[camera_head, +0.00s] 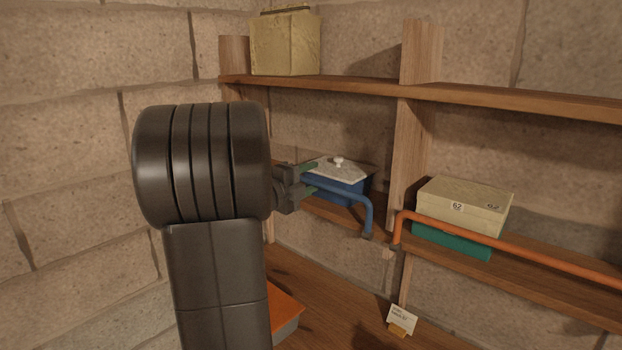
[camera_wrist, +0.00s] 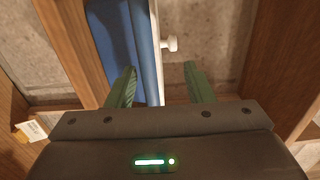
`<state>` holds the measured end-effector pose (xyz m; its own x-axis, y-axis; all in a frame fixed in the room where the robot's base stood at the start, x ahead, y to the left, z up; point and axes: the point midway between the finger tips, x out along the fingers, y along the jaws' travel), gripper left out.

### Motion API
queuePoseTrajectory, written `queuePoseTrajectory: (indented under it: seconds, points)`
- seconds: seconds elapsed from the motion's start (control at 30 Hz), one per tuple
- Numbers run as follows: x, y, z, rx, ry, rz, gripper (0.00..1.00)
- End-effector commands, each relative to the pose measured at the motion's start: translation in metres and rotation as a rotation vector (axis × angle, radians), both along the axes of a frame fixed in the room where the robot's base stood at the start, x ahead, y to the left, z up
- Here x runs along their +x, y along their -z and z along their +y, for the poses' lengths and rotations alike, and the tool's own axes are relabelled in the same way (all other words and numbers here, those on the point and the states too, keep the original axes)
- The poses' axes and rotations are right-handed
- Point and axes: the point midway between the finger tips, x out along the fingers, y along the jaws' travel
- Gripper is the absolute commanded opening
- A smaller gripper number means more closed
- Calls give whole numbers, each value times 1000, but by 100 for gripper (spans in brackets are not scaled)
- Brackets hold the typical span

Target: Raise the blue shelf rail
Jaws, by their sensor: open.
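The blue rail (camera_head: 351,193) runs along the front of the middle shelf in the head view and bends down to a mount at its right end. Its left part is hidden behind my gripper. My gripper (camera_head: 309,178) is open at the rail's left side, its green fingers one above the other. In the wrist view, a bright blue strip (camera_wrist: 145,50), apparently the rail, runs between the open fingers (camera_wrist: 161,86), nearer the left one. I cannot tell whether a finger touches it. Behind the rail stands a blue box (camera_head: 347,188) with a pale lid and white knob.
An orange rail (camera_head: 500,244) fronts the right bay, before a cream box (camera_head: 465,203) on a teal box (camera_head: 451,241). A wooden upright (camera_head: 405,150) divides the bays. A yellowish container (camera_head: 286,43) stands on the top shelf. A small card (camera_head: 401,318) stands below.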

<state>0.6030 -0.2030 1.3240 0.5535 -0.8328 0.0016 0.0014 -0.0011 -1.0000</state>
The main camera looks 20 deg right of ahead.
Motion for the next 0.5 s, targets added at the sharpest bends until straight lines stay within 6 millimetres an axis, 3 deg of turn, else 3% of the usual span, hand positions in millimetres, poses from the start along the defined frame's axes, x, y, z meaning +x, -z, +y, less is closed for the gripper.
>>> queuePoseTrajectory:
  seconds: [0.5]
  points:
    - [-35, 2, 54, 2, -2, 0, 47]
